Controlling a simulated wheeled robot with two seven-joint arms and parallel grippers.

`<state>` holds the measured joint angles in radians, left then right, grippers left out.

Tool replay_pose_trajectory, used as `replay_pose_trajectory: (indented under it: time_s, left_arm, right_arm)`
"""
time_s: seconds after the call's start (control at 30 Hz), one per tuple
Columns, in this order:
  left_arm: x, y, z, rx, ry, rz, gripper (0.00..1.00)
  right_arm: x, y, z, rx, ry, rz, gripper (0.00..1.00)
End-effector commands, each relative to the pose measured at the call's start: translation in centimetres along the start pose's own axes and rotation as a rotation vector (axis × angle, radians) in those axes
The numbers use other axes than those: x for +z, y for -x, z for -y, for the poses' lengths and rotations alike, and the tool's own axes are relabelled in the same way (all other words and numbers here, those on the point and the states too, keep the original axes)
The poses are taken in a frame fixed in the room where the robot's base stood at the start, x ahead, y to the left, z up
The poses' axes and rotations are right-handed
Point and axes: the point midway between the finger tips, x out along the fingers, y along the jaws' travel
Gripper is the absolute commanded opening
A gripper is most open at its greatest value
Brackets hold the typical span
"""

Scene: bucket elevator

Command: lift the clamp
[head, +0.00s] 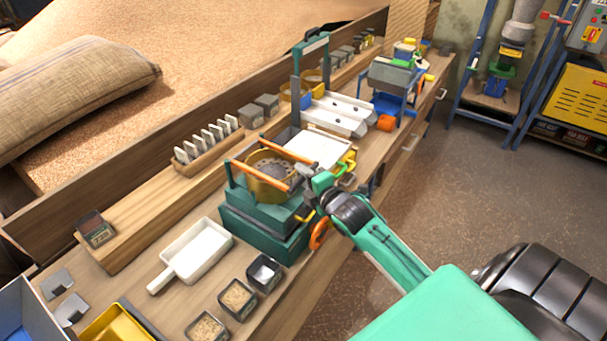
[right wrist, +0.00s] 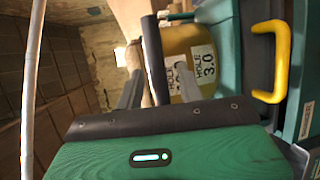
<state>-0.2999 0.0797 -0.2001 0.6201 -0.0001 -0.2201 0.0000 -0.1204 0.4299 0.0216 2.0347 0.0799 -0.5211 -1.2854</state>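A green sieve shaker (head: 262,222) stands on the bench with a round brass sieve (head: 270,176) on top. Two orange bars, which look like the clamp (head: 262,177), run along either side of the sieve. My right gripper (head: 303,173) is at the right end of the near bar, close beside the sieve. In the right wrist view the brass sieve (right wrist: 205,62) shows a "HOLE 3.0" label behind a grey finger; a yellow handle (right wrist: 277,62) is to the right. Contact with the clamp and the finger gap are unclear. My left gripper is out of view.
A white scoop tray (head: 197,250) and several small sample boxes (head: 237,299) lie in front. A white tray (head: 318,149) and metal chutes (head: 340,115) stand behind the shaker. A rack of white cards (head: 208,145) is on the shelf.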

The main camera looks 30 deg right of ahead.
Motion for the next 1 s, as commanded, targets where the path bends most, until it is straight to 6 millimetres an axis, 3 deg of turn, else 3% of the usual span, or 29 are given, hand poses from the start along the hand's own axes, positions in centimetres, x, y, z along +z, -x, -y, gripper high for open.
replay_pose_trajectory:
  time_s: [0.37,0.5,0.57,1.0]
  left_arm:
    - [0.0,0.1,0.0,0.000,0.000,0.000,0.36]
    - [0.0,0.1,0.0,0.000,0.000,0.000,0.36]
    - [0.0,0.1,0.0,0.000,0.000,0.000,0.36]
    - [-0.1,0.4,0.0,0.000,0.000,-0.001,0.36]
  right_arm:
    - [0.0,-0.5,0.1,-0.001,0.001,0.000,0.36]
    - [0.0,-0.5,0.1,-0.001,0.001,0.000,0.08]
    - [0.0,-0.5,0.1,-0.001,0.001,0.000,0.00]
    - [0.1,-1.3,-0.8,0.002,0.001,0.000,0.00]
